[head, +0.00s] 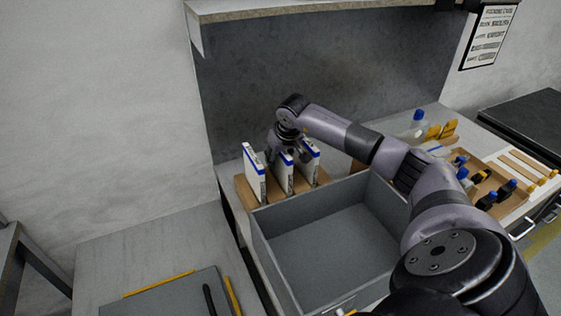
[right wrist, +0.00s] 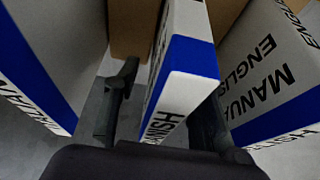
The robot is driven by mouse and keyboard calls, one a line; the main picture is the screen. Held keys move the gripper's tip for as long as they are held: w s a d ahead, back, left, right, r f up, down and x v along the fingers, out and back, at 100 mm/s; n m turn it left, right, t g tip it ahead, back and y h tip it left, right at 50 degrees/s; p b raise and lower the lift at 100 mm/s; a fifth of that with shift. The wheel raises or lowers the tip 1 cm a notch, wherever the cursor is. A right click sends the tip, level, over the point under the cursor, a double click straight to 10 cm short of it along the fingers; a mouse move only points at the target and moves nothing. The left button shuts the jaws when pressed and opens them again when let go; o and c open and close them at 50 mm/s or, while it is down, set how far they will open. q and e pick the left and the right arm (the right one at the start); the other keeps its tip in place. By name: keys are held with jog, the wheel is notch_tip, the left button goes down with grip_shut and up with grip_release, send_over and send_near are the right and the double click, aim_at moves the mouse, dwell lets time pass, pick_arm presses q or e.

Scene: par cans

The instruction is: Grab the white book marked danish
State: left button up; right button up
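Three white books with blue bands stand in a wooden holder (head: 245,191): a left book (head: 255,176), a middle book (head: 286,178) and a right book (head: 311,160). My right gripper (head: 288,154) is at the middle book. In the right wrist view its fingers (right wrist: 165,105) are on either side of the middle book (right wrist: 182,85), whose visible lettering ends in "ISH"; the rest is hidden. A gap shows between the left finger and this book. The right-hand book (right wrist: 270,75) reads "MANUAL ENGLISH". The left-hand book (right wrist: 45,65) is only partly readable. My left gripper is out of view.
An empty grey open box (head: 335,245) stands in front of the holder. Bottles with blue caps (head: 487,200) and a wooden tray (head: 482,168) are at the right. A grey panel (head: 225,100) rises behind, with a shelf (head: 300,8) above.

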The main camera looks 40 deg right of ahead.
jog(key=shift+w+f, duration=0.15)
jog(key=shift+f, duration=0.25)
jog(key=shift+f+b, duration=0.2)
jog(key=shift+b, duration=0.15)
dwell(0.4)
grip_shut()
dwell(0.4)
